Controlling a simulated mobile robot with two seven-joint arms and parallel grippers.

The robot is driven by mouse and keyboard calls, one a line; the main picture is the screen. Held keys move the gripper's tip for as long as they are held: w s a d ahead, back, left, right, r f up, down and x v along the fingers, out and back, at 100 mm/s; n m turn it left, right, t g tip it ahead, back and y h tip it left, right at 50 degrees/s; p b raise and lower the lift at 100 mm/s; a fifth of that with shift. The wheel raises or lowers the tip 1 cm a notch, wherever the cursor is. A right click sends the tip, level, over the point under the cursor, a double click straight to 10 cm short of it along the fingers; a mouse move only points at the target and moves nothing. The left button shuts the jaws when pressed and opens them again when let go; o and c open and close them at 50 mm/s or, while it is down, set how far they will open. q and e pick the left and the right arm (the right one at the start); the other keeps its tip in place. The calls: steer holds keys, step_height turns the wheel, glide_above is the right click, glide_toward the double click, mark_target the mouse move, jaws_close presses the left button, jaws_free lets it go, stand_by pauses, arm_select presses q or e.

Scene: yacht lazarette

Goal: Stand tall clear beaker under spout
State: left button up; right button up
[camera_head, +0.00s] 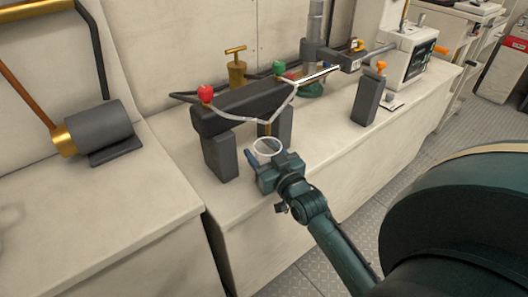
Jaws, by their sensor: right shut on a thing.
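The clear beaker (267,147) shows mainly as a pale round rim in the head view. My right gripper (266,161) is shut on it at the near side of the dark manifold bench. The beaker seems upright; its lower body is hidden behind the gripper. A short brass spout (268,129) hangs below the dark bar (245,104), just behind the beaker's rim in the picture. I cannot tell whether the rim is directly beneath the spout or in front of it. My left gripper is not in view.
Dark support blocks (221,157) hold the bar on the pale bench (320,145). The bar carries a red knob (205,93) and a green knob (279,68), with a grey hose looping in front. Another dark post (367,97) stands right. Bench top between is clear.

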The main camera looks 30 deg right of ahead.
steer(key=o, duration=1)
steer(key=shift+o, duration=0.2)
